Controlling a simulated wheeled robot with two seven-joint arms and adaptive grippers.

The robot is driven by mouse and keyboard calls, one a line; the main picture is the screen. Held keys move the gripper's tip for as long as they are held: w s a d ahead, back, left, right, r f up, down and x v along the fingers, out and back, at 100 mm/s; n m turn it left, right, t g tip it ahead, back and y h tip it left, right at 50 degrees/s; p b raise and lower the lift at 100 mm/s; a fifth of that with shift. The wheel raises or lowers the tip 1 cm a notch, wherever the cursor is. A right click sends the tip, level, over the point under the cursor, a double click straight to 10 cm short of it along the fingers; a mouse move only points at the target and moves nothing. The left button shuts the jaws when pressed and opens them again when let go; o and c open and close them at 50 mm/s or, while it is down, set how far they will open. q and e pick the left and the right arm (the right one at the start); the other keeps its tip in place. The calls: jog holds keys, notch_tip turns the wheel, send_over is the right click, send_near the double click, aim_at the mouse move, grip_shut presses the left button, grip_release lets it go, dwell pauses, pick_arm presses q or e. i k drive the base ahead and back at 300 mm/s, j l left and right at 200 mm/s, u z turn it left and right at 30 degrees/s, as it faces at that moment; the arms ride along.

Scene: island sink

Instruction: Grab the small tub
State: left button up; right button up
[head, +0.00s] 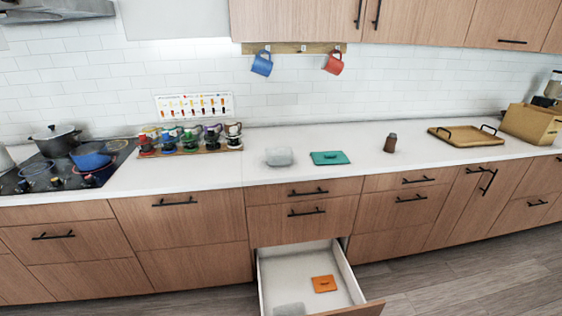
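A small whitish, translucent tub (279,156) sits on the white counter, just left of a flat teal lid (330,158). A second pale, tub-like thing (289,309) lies in the open drawer at the bottom of the view, partly cut off by the picture edge. An orange lid-like piece (324,284) lies in the same drawer. Neither of my grippers shows in the head view.
The open drawer (350,281) juts out below the counter. A pepper-mill-like brown object (390,143) and a wooden tray (466,136) stand to the right. Several cups (190,141) stand on a rack to the left, beside the stove with pots (57,140).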

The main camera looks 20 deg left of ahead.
aim_at(279, 157)
jog(key=j+z, duration=0.3)
jog(key=j, duration=0.4)
jog(key=j+z, duration=0.3)
jog(key=j, duration=0.45)
